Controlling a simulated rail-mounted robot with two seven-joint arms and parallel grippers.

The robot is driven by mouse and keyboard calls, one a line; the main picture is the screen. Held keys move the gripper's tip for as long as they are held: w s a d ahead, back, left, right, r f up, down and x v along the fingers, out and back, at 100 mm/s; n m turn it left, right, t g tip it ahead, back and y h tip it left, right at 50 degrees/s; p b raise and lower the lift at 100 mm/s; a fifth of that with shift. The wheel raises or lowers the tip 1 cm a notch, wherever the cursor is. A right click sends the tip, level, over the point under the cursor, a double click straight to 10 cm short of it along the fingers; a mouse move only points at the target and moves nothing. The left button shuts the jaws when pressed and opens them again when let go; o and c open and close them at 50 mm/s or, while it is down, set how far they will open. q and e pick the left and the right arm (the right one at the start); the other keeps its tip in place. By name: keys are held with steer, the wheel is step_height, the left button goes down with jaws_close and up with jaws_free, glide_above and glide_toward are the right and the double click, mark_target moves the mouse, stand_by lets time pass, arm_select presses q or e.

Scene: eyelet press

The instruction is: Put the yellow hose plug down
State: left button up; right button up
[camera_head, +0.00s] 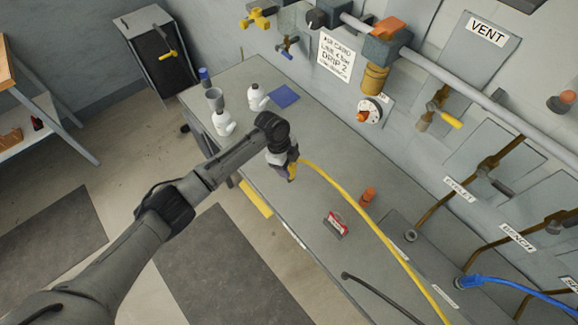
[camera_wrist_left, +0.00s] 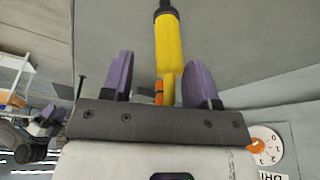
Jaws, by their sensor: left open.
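The yellow hose plug (camera_head: 293,170) is at the end of a yellow hose (camera_head: 345,203) by the bench's front edge, partly hidden by my left gripper. In the left wrist view the plug (camera_wrist_left: 168,48) is a yellow cylinder with a black end, lying between two purple fingers. My left gripper (camera_wrist_left: 160,76) is open, with a visible gap between the plug and each finger. In the head view my left gripper (camera_head: 288,166) is just above the bench at the plug. Whether the plug rests on the bench is hard to tell. My right gripper is not in view.
The grey bench (camera_head: 330,185) holds white bottles (camera_head: 223,123), a blue pad (camera_head: 285,96), a red-and-white block (camera_head: 335,226) and an orange cylinder (camera_head: 368,195). A black hose (camera_head: 380,295) and a blue hose (camera_head: 500,283) lie right. The wall carries pipes and valves. The bench middle has free room.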

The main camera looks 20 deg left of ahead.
arm_select(q)
steer(key=v, duration=1.1)
steer(key=s+d+f+n+t, duration=0.1)
steer(key=s+d+f+n, duration=0.2)
steer(key=s+f, duration=0.5)
steer(key=s+d+f+n+t, duration=0.1)
steer(key=s+d+f+n, duration=0.3)
steer(key=s, duration=0.6)
steer(key=s+a+n+t+y, duration=0.1)
steer(key=s+a+n, duration=0.3)
steer(key=s, duration=0.6)
steer(key=s+a+n+t+y, duration=0.1)
steer(key=s+a+n, duration=0.3)
steer(key=s, duration=0.5)
steer(key=shift+s+r+n+y, duration=0.25)
steer(key=shift+s+n+y, duration=0.25)
steer(key=shift+n, duration=0.6)
steer(key=shift+w, duration=0.15)
